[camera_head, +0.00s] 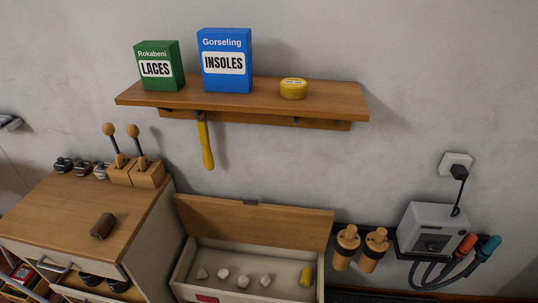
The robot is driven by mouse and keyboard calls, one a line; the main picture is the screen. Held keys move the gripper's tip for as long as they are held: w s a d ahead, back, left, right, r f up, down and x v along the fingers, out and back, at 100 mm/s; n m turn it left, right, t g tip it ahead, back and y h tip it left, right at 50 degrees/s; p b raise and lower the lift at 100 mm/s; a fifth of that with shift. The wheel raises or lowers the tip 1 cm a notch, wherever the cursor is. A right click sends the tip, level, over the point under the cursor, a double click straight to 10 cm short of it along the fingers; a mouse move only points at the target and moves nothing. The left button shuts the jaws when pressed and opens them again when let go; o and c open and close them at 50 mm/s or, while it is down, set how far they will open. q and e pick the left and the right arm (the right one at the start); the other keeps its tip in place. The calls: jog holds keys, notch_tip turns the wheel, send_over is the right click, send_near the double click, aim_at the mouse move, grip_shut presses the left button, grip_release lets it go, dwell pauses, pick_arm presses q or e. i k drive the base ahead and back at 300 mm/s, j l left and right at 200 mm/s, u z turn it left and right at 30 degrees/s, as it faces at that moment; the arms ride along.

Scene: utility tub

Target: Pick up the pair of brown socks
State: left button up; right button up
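A small brown rolled bundle (102,226), which looks like the pair of brown socks, lies on the wooden top of the cabinet (60,212) at the left. It lies tilted, near the front right part of that top, with clear wood around it. Neither of my grippers shows in the head view.
Two wooden stands with ball-topped rods (135,165) and several small dark and grey items (82,168) stand behind the bundle. An open box (190,262) with its lid raised is right of the cabinet. A wall shelf (335,100) holds boxes and a yellow tin. Drawers below are partly open.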

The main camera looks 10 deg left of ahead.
aim_at(103, 225)
jog(key=j+u, duration=0.1)
jog(key=u, duration=0.4)
jog(key=j+u, duration=0.1)
jog(key=u, duration=0.35)
jog(key=j+u, duration=0.1)
jog(key=u, duration=0.4)
